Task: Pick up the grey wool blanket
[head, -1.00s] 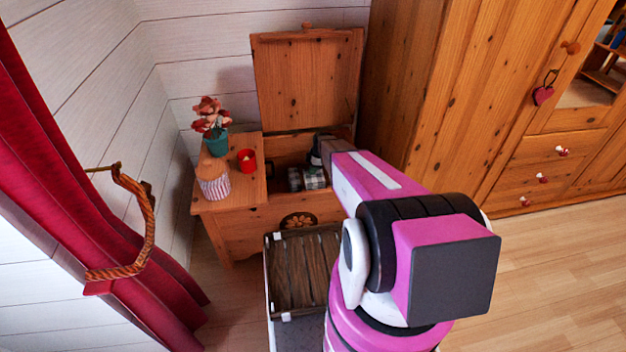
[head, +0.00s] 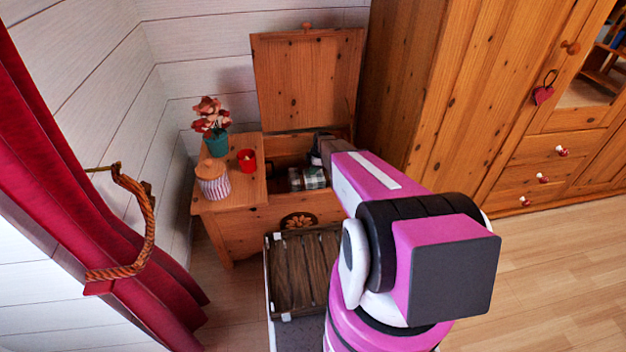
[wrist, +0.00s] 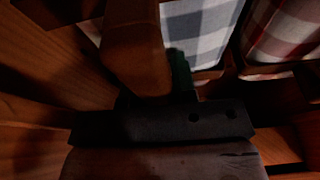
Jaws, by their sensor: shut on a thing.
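My gripper (wrist: 153,90) is inside the open chest. In the wrist view its dark fingers are closed on a rounded, folded thing that looks brown in the shade. I take this to be the grey wool blanket (wrist: 137,45); its true colour is hard to tell there, and its far end is cut off by the frame. In the head view my gripper is at the chest's right side, mostly hidden behind my arm, and I cannot make out the blanket.
A grey-white checked cloth (wrist: 205,28) and a red-white checked cloth (wrist: 282,30) lie beside the gripper. The chest's lid (head: 307,80) stands open. A potted flower (head: 216,143), red candle (head: 247,160) and striped jar (head: 212,181) stand at left. A wardrobe (head: 420,90) is close at right.

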